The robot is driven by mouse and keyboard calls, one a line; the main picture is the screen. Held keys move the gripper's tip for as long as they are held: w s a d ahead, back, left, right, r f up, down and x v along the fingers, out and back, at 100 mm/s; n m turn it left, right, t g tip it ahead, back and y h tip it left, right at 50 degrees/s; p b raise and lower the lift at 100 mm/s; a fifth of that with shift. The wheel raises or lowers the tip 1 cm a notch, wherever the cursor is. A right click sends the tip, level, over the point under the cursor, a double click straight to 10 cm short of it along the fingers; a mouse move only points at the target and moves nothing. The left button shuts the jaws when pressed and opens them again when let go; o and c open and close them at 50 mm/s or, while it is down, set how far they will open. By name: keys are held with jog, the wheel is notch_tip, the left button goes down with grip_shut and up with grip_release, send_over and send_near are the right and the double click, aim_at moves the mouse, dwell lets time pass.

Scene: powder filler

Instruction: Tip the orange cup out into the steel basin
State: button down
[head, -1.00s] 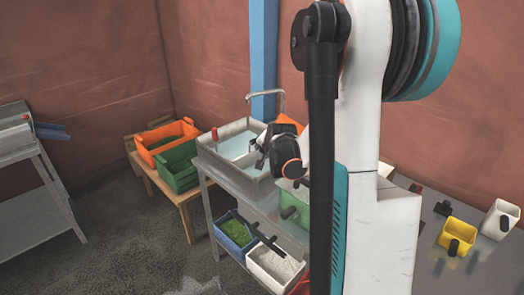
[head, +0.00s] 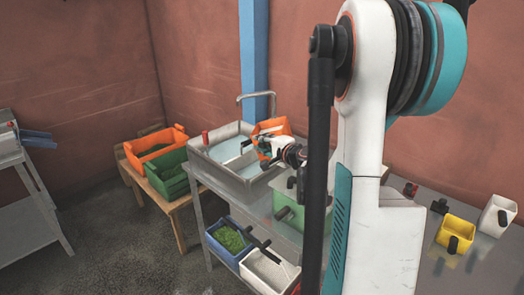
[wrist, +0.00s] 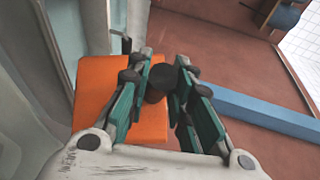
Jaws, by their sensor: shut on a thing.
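The orange cup (head: 272,127) is held up at the right end of the steel basin (head: 198,152), below the tap. In the head view it looks slightly tilted, and its contents do not show. My gripper (head: 264,147) is in front of the cup. In the wrist view my gripper (wrist: 163,78) is shut on the cup's dark handle, with the orange cup wall (wrist: 98,95) behind and left of the fingers. The basin holds pale bluish areas; its right part is partly hidden by my gripper and the cup.
A curved tap (head: 257,96) rises behind the basin. A red-topped object (head: 205,138) is on the basin's left rim. Orange (head: 152,146) and green (head: 172,178) crates stand left. Blue (head: 219,250) and white (head: 268,272) bins sit below. A yellow cup (head: 456,232) stands right.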

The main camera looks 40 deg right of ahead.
jog(key=f+m+t+b, duration=0.1)
jog(key=m+t+b, duration=0.1)
jog(key=b, duration=0.2)
jog(key=shift+d+f+b, duration=0.1)
jog(key=shift+b, duration=0.25)
jog(key=shift+t+b, duration=0.3)
jog(key=shift+s, duration=0.1)
